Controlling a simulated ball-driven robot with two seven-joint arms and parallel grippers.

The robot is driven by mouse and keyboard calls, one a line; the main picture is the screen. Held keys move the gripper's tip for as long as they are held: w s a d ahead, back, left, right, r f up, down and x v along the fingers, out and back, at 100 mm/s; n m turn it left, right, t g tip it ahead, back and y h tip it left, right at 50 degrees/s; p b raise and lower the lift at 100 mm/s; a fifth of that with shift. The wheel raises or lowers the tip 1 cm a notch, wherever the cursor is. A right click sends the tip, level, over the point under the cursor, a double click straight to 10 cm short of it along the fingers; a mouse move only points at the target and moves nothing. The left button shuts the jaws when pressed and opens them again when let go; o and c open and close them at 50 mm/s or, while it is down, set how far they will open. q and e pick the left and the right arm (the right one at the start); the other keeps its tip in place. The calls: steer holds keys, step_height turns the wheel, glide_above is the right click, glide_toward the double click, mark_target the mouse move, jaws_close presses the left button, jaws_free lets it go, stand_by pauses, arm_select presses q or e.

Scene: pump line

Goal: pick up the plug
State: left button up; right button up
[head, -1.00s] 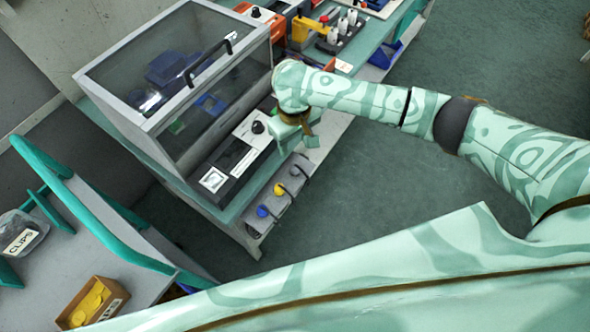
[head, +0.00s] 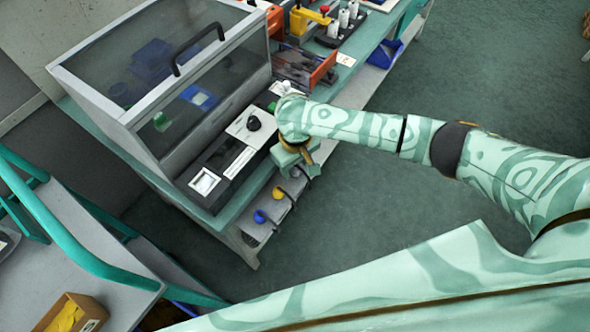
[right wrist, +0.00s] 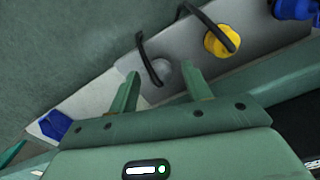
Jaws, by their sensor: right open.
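Three round plugs with black curved cables sit along a grey ledge (head: 246,229) on the front side of the bench. The blue plug (head: 260,216) and yellow plug (head: 278,193) show in the head view; the third is hidden there behind my right gripper (head: 297,162). In the right wrist view, a grey plug (right wrist: 162,73) shows between the open fingertips of my right gripper (right wrist: 161,74). I cannot tell whether they touch it. The yellow plug (right wrist: 219,41) and blue plug (right wrist: 295,8) lie to its right. My left gripper is out of view.
A clear-sided enclosure (head: 160,75) with a black handle stands on the bench behind the ledge. A black panel (head: 215,175) lies before it. An orange bin (head: 322,70) stands farther along. A cart (head: 95,240) is at left; open floor lies right of the bench.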

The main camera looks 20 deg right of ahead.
jaws_close()
steer(key=shift+r, duration=0.15)
